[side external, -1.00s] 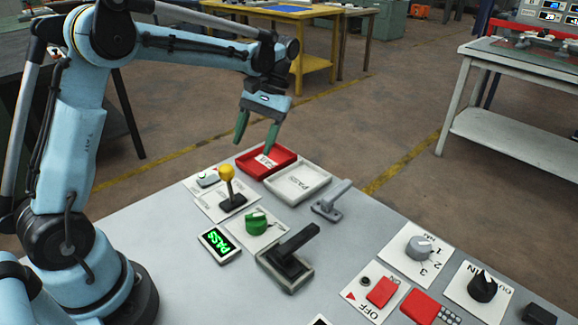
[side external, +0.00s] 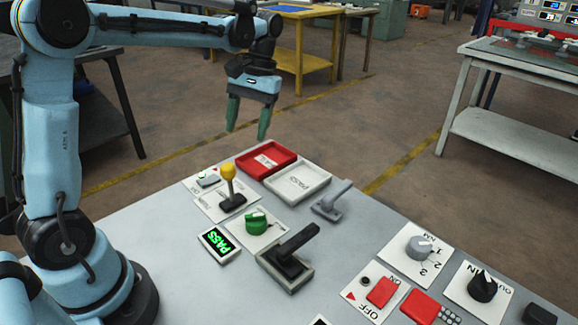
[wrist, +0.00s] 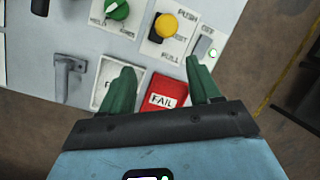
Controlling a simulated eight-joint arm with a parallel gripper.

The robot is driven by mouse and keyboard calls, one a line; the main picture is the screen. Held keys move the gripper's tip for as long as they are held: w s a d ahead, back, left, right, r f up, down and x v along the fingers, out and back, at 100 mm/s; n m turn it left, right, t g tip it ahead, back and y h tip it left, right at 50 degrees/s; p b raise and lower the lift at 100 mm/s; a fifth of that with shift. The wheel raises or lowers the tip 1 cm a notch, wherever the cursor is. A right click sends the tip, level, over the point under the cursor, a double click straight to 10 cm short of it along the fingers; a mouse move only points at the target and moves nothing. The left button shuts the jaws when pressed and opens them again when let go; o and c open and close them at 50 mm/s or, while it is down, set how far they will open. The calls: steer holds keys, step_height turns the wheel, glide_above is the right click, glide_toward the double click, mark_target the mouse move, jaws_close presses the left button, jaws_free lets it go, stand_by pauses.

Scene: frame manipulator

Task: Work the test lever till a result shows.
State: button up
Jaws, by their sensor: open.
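A small display (side external: 219,244) on the grey panel shows PASS in lit green letters. Beside it a black lever (side external: 297,240) on a pale-rimmed base slants up to the right; no test label is readable on it. A grey lever (side external: 332,200) stands farther back and also shows in the wrist view (wrist: 65,80). My gripper (side external: 247,133) is open and empty, pointing down in the air near the back edge of the panel. In the wrist view its green fingers (wrist: 160,66) frame part of a red FAIL tray (wrist: 166,93), touching nothing that I can see.
A white PASS tray (side external: 298,181) sits beside the red tray. A yellow-knobbed stick (side external: 228,175), a green knob (side external: 256,222) and a small switch (side external: 207,178) are close by. A grey dial (side external: 419,248), a black knob (side external: 482,288) and red controls (side external: 382,292) occupy the right side.

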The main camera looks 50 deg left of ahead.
mark_target(229, 179)
steer(key=s+t, duration=0.2)
steer(key=s, duration=0.3)
steer(key=shift+r+t, duration=0.4)
steer(key=shift+s+f+t, duration=0.2)
steer(key=shift+s+t, duration=0.2)
steer(key=shift+s, duration=0.2)
steer(key=shift+f, duration=5.95)
steer(key=shift+c, duration=0.3)
jaws_close()
